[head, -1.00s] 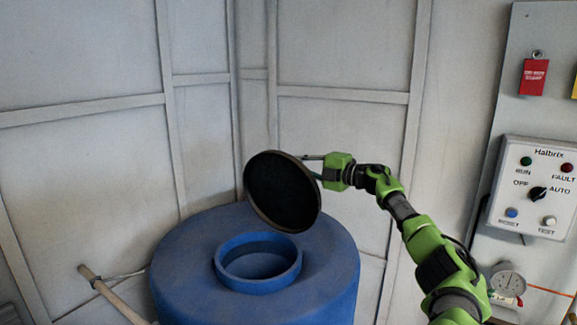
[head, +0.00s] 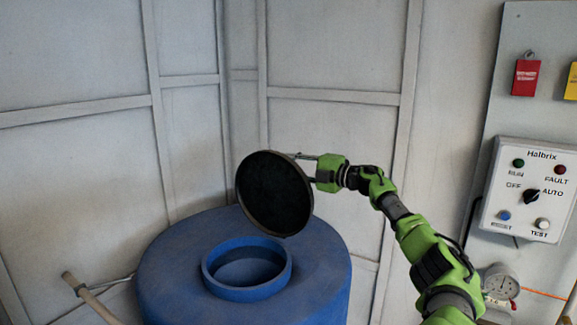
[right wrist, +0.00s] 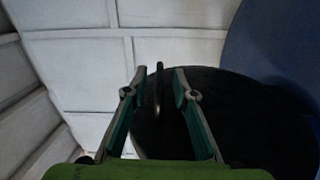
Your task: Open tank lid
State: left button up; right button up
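The blue tank (head: 170,275) stands at the lower middle of the head view, its round raised opening (head: 247,290) uncovered. The dark round lid (head: 274,192) is tilted up steeply above and behind the opening; its dark face also fills much of the right wrist view (right wrist: 235,120). My right gripper (head: 304,167) is at the lid's right side. In the right wrist view its two fingers (right wrist: 160,75) are apart, with a thin lid handle (right wrist: 158,88) between them and visible gaps on both sides. My left gripper is not in view.
A control box (head: 528,190) with a knob and buttons is on the right panel, with a red tag (head: 526,78) above and a round gauge (head: 500,282) below. A wooden pole (head: 88,297) is at lower left. Walls stand close behind the tank.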

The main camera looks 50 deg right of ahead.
jog(key=shift+s+d+f, duration=0.1)
jog(key=shift+s+f, duration=0.1)
jog(key=shift+s, duration=0.7)
jog(key=s, duration=1)
jog(key=shift+d+r, duration=0.15)
jog(key=shift+d, duration=0.25)
jog(key=shift+s, duration=0.1)
jog(key=s+d+p, duration=0.1)
jog(key=s+p, duration=0.9)
jog(key=s, duration=0.6)
dwell(0.6)
